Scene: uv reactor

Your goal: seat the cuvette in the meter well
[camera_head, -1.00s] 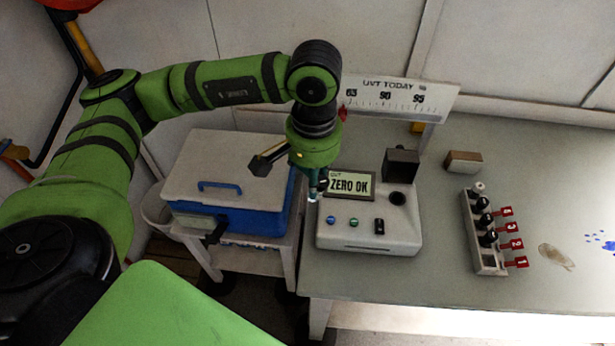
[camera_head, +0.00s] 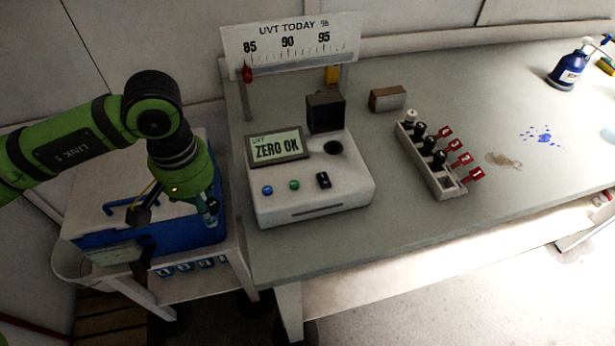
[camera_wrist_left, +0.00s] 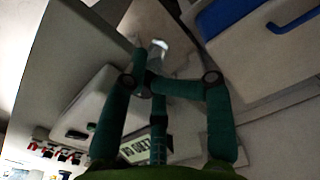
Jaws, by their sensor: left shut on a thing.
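The meter (camera_head: 312,202) is a pale box on the bench, its screen (camera_head: 279,147) reading "ZERO OK". Its well (camera_head: 333,148) is a dark round opening at the top right, and a black block-like lid (camera_head: 325,113) stands behind it. My left gripper (camera_head: 209,212) hangs left of the meter, over the right side of the cooler box. It is shut on a small clear cuvette, seen best in the left wrist view (camera_wrist_left: 158,47) between the green fingers (camera_wrist_left: 149,84). The cuvette is apart from the meter. In the head view fingers and cuvette are small and hard to separate. My right gripper is not in view.
A rack (camera_head: 431,170) with black-capped vials and red number tags stands right of the meter. A small brown block (camera_head: 388,98) lies behind. A "UVT TODAY" scale board (camera_head: 290,45) stands at the back. The blue-and-white cooler (camera_head: 95,205) sits on a low stand. Bench front is clear.

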